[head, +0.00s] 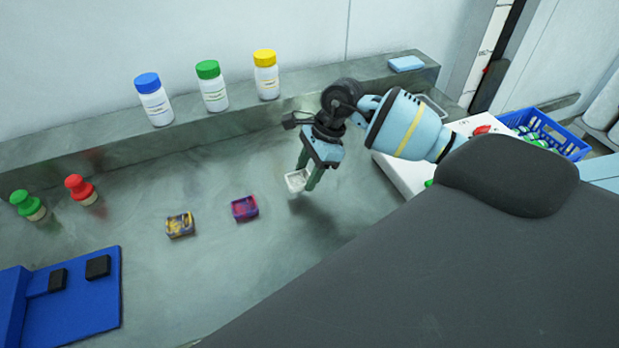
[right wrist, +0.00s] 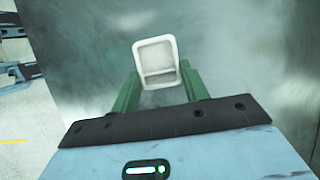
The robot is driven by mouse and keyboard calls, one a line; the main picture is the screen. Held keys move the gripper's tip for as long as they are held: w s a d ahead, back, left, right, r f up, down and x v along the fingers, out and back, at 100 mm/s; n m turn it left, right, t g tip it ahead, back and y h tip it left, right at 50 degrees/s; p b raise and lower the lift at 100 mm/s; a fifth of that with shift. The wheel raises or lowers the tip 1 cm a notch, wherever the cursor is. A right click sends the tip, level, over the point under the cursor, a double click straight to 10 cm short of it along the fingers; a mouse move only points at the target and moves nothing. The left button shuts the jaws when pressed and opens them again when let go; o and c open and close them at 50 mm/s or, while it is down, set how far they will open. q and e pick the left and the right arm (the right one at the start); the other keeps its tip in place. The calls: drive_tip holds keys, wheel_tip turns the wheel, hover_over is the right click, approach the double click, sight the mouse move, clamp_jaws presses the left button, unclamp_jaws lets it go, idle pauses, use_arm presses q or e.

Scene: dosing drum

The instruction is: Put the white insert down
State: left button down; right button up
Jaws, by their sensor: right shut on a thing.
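The white insert (head: 296,181) is a small open square tray. My right gripper (head: 306,180) is shut on it, with a green finger on either side. In the right wrist view the insert (right wrist: 157,62) sits between the two green fingertips (right wrist: 158,88) and its hollow faces the camera. A dark shadow lies on the grey bench below and right of the gripper in the head view, and the insert looks held above the surface. My left gripper is not in view.
A purple-red insert (head: 245,208) and a yellow-dark insert (head: 180,225) sit left of the gripper. Bottles with blue (head: 155,103), green (head: 212,90) and yellow (head: 266,78) caps stand on the back ledge. A blue fixture (head: 95,300) is at lower left; a blue crate (head: 565,144) is at right.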

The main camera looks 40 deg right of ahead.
sight(309, 175)
drive_tip(key=shift+w+d, duration=0.25)
drive_tip(key=shift+d, duration=0.15)
drive_tip(key=shift+f+p, duration=0.3)
drive_tip(key=shift+f, duration=1.5)
drive_tip(key=shift+f, duration=0.15)
drive_tip(key=o, duration=1.1)
drive_tip(key=shift+c, duration=0.2)
drive_tip(key=shift+r, duration=0.25)
drive_tip(key=v, duration=1.1)
drive_tip(key=shift+d+r+b, duration=0.2)
drive_tip(key=shift+r+b, duration=0.15)
drive_tip(key=shift+r, duration=0.05)
